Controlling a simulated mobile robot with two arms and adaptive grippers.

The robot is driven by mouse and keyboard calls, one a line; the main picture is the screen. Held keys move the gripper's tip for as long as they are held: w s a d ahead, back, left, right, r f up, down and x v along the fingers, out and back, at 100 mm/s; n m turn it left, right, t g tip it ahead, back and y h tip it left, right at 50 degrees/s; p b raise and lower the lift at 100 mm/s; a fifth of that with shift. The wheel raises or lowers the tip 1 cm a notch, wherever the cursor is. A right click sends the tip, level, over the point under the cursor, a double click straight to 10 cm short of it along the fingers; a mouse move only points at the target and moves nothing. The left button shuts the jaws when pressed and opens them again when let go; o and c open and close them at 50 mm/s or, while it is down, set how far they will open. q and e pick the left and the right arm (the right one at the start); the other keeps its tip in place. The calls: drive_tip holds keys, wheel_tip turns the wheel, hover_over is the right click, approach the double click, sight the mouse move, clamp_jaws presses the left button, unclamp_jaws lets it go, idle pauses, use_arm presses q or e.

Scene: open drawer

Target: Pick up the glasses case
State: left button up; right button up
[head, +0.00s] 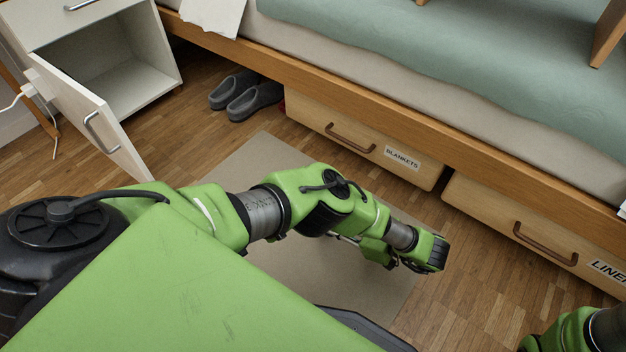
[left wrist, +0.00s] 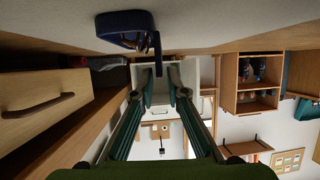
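My right gripper is out of view.
A beige rug (head: 268,160) lies on the wooden floor. The blankets drawer (head: 320,132) and linen drawer (head: 510,215) sit under the bed (head: 460,75). Grey slippers (head: 250,100) stand by the bed. A white cabinet (head: 150,80) has its door open.

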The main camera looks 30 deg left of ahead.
use_arm(q)
drive_tip(key=x, duration=0.3)
drive_tip(key=b+x, duration=0.3)
drive_tip(key=x, duration=0.2)
drive_tip(key=shift+a+b, duration=0.2)
drive_tip(key=shift+b, duration=0.15)
drive_tip(key=shift+r, duration=0.1)
drive_tip(key=shift+c, duration=0.4)
clamp_jaws()
drive_tip(key=shift+r, duration=0.1)
